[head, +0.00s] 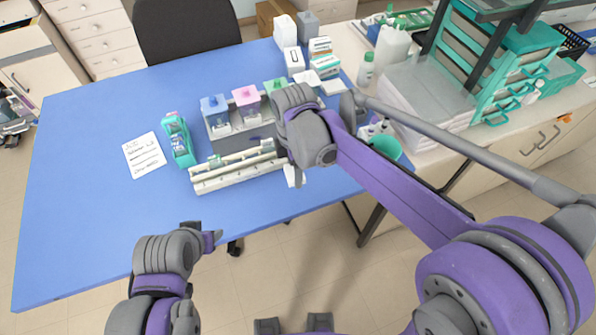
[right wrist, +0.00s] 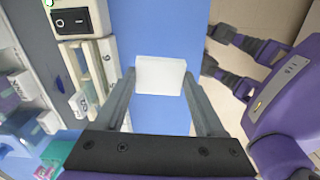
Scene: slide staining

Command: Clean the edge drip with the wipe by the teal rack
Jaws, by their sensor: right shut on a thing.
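My right gripper (right wrist: 160,88) is shut on a white wipe (right wrist: 160,75), a small pale block between its fingertips. In the head view the wipe (head: 292,176) shows partly below the right wrist, at the blue table's front edge; the fingers are mostly hidden. A teal rack-like holder (head: 179,142) stands on the table, left of a long cream rack (head: 235,172). The cream rack also shows in the right wrist view (right wrist: 108,58). My left gripper (head: 210,239) is near the front edge; its finger opening is unclear. I cannot make out the drip.
Blue-, pink- and green-topped jars (head: 247,100) stand behind the cream rack. A written card (head: 144,155) lies left of the teal holder. White boxes (head: 293,60) and a teal cup (head: 386,147) are on the right. The table's left side (head: 75,190) is clear.

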